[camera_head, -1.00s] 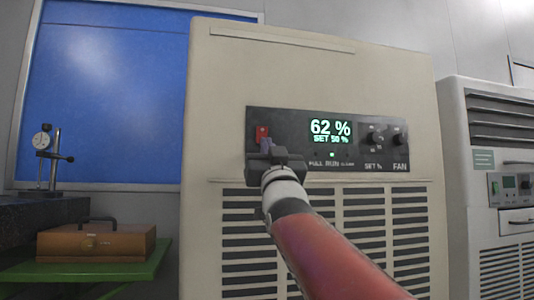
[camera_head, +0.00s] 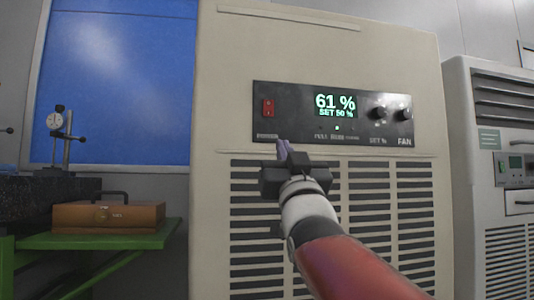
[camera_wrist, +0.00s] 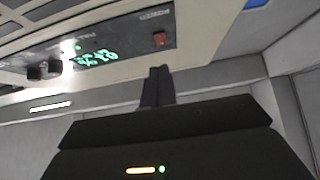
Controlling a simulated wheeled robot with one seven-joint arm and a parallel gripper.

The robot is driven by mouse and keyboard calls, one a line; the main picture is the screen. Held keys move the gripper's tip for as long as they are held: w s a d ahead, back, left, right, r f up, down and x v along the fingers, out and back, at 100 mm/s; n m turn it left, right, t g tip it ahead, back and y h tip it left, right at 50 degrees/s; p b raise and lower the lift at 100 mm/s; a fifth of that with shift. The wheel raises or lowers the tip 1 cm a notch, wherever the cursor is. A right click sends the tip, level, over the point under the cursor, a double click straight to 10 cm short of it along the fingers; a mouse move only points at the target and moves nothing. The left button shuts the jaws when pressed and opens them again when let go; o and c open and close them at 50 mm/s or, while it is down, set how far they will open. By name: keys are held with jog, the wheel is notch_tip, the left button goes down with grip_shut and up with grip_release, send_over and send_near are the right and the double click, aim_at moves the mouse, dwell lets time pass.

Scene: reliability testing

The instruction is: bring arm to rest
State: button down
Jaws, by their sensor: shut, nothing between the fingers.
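My gripper (camera_head: 284,148) is shut and empty in the head view. It is in front of the beige dehumidifier cabinet (camera_head: 230,60), just below its dark control panel (camera_head: 290,97). My red and white arm reaches up to it from the lower right. The panel has a red power switch (camera_head: 268,107), a green display (camera_head: 335,105) reading 61 % and SET 50 %, and two dark knobs. In the wrist view the closed fingers (camera_wrist: 158,72) point toward the cabinet, near the red switch (camera_wrist: 160,39). Whether the fingertips touch the cabinet cannot be told.
A brown case (camera_head: 108,216) lies on a green shelf (camera_head: 80,242) at the left. A dial gauge on a stand (camera_head: 58,137) is above it on a dark slab. A second pale unit (camera_head: 500,120) stands at the right. A blue board (camera_head: 120,80) hangs behind.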

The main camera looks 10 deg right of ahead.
jog(key=s+f+g+p, duration=0.25)
jog(key=f+g, duration=0.75)
jog(key=f, duration=1.3)
jog(key=s+f+g, duration=0.5)
jog(key=s+f, duration=0.4)
jog(key=f, duration=0.3)
jog(key=s+f+g+p, duration=0.1)
jog(key=s+f+g, duration=0.4)
jog(key=s+f, duration=0.5)
notch_tip(320, 180, down, 3)
jog(key=shift+s+r+g, duration=0.2)
jog(key=shift+s+g, duration=0.05)
jog(key=shift+g, duration=0.15)
